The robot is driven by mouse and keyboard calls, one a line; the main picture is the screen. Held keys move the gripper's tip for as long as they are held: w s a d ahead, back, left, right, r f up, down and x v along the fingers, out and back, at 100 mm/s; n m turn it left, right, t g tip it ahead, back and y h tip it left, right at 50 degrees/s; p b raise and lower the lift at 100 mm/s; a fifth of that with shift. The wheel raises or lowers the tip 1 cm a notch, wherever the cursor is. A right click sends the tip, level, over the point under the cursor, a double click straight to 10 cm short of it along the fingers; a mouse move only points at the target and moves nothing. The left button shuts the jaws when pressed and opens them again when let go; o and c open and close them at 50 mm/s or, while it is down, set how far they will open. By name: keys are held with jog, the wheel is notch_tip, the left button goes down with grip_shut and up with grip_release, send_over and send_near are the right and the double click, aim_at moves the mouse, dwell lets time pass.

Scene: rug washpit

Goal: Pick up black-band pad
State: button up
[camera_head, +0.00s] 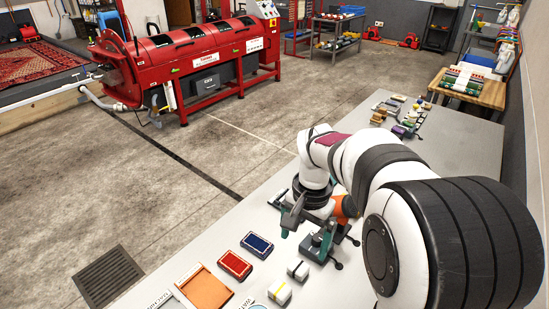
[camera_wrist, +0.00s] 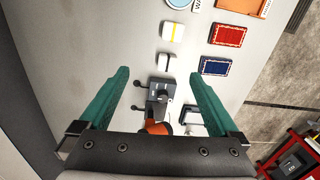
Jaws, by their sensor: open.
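The black-band pad (camera_head: 298,269) is a small white block with a dark band, lying on the grey table. In the wrist view the black-band pad (camera_wrist: 163,62) appears just beyond the fingertips, roughly centred between them. My gripper (camera_head: 303,240) has teal fingers. It also shows in the wrist view (camera_wrist: 160,78), with the fingers wide apart and nothing held between them. A similar pad with a yellow band (camera_head: 280,291) lies beside the black-band pad; it shows in the wrist view too (camera_wrist: 172,31).
A blue rug sample (camera_head: 257,245) and a red one (camera_head: 234,265) lie left of the pads. An orange-floored tray (camera_head: 204,291) is at the table's front. A dark fixture (camera_wrist: 160,97) stands near my fingers. Small items (camera_head: 400,115) sit at the table's far end.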

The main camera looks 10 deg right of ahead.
send_near(299, 266)
jog(key=shift+m, duration=0.3)
jog(key=f, duration=1)
jog(key=shift+a, duration=0.2)
jog(key=c, duration=1.4)
